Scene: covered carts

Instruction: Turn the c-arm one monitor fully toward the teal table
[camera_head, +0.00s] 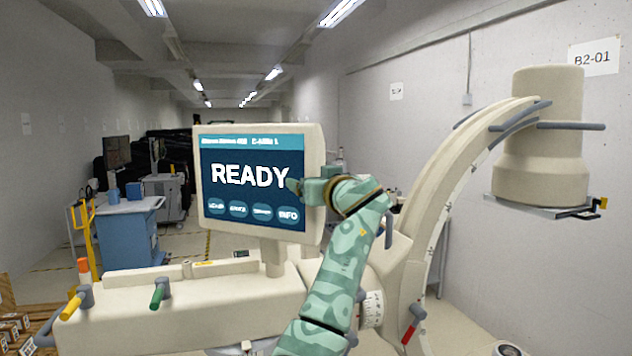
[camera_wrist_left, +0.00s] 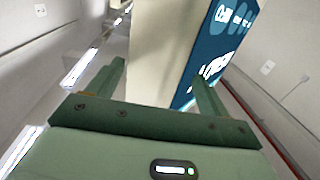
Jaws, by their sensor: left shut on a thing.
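The C-arm monitor (camera_head: 314,150) is a cream box on a short post above the cream C-arm base (camera_head: 210,305). Its blue screen reads READY and faces me, angled slightly to the left. My left gripper (camera_head: 308,187) reaches the monitor's right edge at mid height. In the left wrist view my left gripper (camera_wrist_left: 160,88) has one finger on each side of the monitor's edge (camera_wrist_left: 150,65), shut on it. The fingertip behind the monitor is hidden in the head view. I cannot make out a teal table. My right gripper is not in view.
The curved C-arm (camera_head: 460,170) with its cream detector head (camera_head: 545,140) stands close on the right. A blue cart (camera_head: 130,238) with a pale top is at the left, with a grey cart (camera_head: 172,195) behind it. Coloured handles (camera_head: 160,292) stick out from the base.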

